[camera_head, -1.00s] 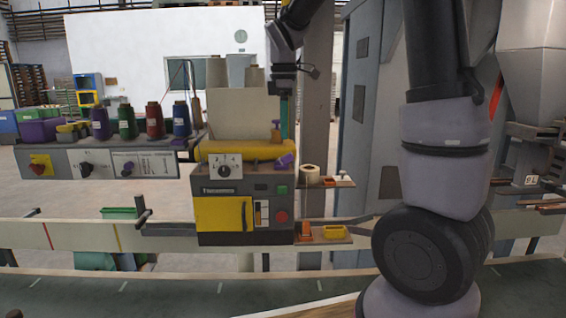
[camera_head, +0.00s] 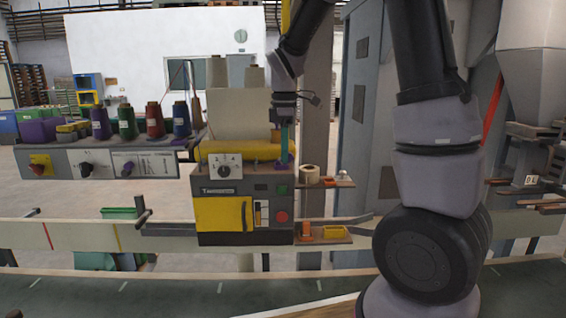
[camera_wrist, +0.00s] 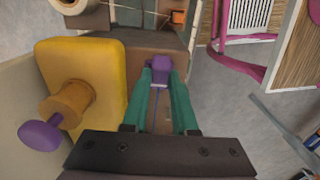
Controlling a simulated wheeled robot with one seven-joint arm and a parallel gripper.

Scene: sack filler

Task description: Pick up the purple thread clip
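The purple thread clip (camera_wrist: 158,66) sits at the top right edge of the grey machine, at the tips of my gripper's teal fingers. In the wrist view, my gripper (camera_wrist: 160,84) has one finger on each side of the clip, with a gap between the fingers. I cannot tell whether they touch it. In the head view, my gripper (camera_head: 284,158) points down at the machine's upper right corner. It hides most of the clip there.
A yellow block (camera_wrist: 78,70) with a purple knob (camera_wrist: 40,135) stands close to the left of my fingers. A tape roll (camera_head: 309,173) sits on a small side shelf. Several thread spools (camera_head: 154,121) stand on the grey panel at left.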

